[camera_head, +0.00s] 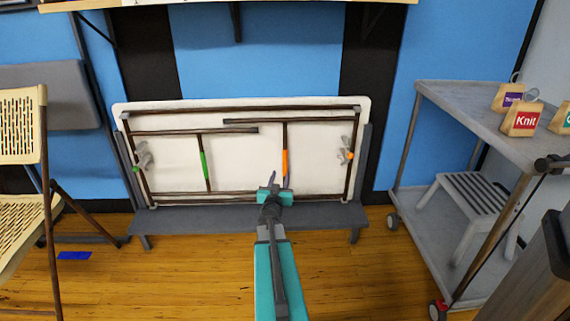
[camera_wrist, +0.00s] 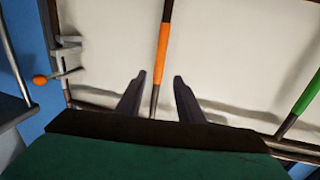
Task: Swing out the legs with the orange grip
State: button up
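A folded white table (camera_head: 240,170) stands upright against the wall on a low grey rack, its underside with brown leg frames facing me. The orange grip (camera_head: 285,163) is a sleeve on an upright bar of the right leg frame; in the wrist view the orange grip (camera_wrist: 164,43) is at top centre. My gripper (camera_head: 277,181) is in front of the table's lower part, just below the orange grip. In the wrist view my gripper (camera_wrist: 160,80) is open, its two fingers apart with the bar showing between them. I cannot tell whether they reach around it.
The green grip (camera_head: 204,164) is on the left leg frame's bar. An orange-tipped latch (camera_head: 346,151) and a green-tipped latch (camera_head: 142,158) sit at the table's sides. A grey cart (camera_head: 440,100) stands right, a folding chair (camera_head: 25,195) left.

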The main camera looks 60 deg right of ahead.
aim_at(284, 160)
jog(key=shift+w+d, duration=0.1)
jog(key=shift+d, duration=0.05)
jog(key=shift+b+x, duration=2.25)
jog(key=shift+x, duration=4.45)
